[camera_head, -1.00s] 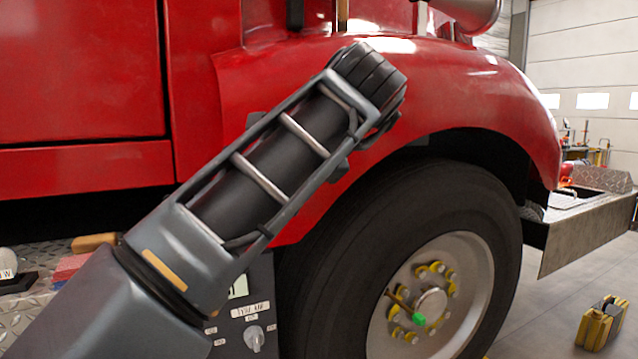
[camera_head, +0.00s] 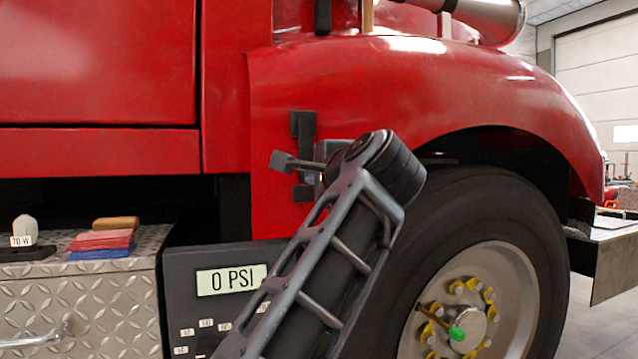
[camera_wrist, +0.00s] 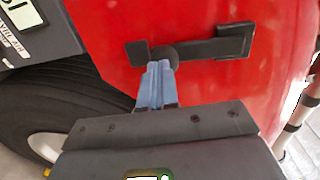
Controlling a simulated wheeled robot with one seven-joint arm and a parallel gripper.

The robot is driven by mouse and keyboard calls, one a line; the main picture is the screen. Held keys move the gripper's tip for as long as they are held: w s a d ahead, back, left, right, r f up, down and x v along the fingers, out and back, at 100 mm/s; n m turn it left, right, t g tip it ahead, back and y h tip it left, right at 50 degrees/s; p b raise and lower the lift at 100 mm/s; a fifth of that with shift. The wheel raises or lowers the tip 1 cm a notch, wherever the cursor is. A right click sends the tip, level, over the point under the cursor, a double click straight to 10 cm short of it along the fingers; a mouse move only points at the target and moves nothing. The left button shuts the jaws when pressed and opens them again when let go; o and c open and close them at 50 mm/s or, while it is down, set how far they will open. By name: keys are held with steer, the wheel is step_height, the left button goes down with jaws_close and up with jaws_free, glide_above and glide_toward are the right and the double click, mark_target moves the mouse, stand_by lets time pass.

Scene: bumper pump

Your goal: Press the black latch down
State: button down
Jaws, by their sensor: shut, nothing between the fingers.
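The black latch (camera_head: 303,124) is mounted upright on the red fender, with a short lever (camera_head: 285,161) sticking out toward the left in the head view. In the wrist view the latch (camera_wrist: 205,48) lies sideways across the top, with a dark round knob near its left end. My gripper (camera_wrist: 157,68) is shut and empty, its blue-grey fingertips right at the knob. I cannot tell whether they touch it. In the head view the fingers are mostly hidden behind my wrist and the lever.
A control panel (camera_head: 205,275) reading 0 PSI is below left. The tire (camera_head: 475,215) is below right. A diamond-plate step (camera_head: 85,300) at left holds folded cloths (camera_head: 100,243) and small items. The red fender (camera_head: 440,85) is close behind the latch.

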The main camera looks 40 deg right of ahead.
steer(key=shift+w+f, duration=0.15)
steer(key=shift+w, duration=0.05)
stand_by(0.4)
steer(key=p+v, duration=0.1)
steer(key=v, duration=0.7)
stand_by(0.4)
steer(key=shift+d, duration=0.1)
